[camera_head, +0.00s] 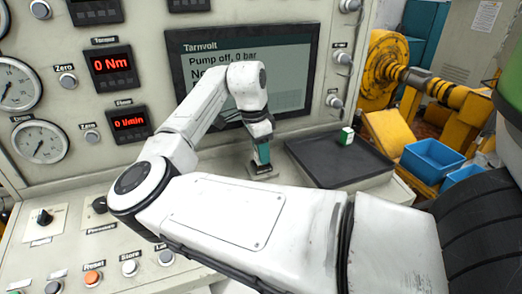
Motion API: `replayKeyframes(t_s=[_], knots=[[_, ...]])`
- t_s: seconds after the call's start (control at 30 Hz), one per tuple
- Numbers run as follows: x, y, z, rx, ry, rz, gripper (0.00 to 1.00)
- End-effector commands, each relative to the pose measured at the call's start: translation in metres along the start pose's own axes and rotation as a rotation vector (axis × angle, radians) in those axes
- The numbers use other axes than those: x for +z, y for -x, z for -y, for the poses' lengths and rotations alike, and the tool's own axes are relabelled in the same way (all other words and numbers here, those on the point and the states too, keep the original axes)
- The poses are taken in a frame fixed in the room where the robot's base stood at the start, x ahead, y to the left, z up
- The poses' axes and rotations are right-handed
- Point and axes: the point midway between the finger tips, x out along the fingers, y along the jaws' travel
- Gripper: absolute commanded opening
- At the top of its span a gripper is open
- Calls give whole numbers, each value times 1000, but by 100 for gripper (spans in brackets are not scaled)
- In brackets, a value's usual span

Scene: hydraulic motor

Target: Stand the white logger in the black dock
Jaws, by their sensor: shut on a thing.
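My gripper (261,138) points down in front of the console screen, shut on a small upright thing that I take to be the logger (263,154). The side facing me looks teal, and the fingers cover its upper part. Right below it, a small dark base on the grey ledge looks like the black dock (262,172). The logger's lower end is at the dock, but I cannot tell whether it is seated in it or just above it.
A black tray (325,174) lies on the ledge to the right, with a small white and green box (346,136) on it. The screen (290,75) stands close behind my gripper. Blue bins (432,158) and yellow machinery are farther right.

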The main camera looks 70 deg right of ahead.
Motion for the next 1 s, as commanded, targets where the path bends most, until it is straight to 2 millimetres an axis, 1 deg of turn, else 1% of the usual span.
replayKeyframes(t_s=[0.13, 0.37, 0.9, 0.93, 1.0], knots=[[1, -8, 0, -1, 0, 0, 1], [1, -9, 0, -2, 0, 0, 1], [3, -23, -1, 1, 0, 2, 1], [3, -24, -1, 2, 0, 3, 39], [4, -25, -1, 3, 0, 3, 46]])
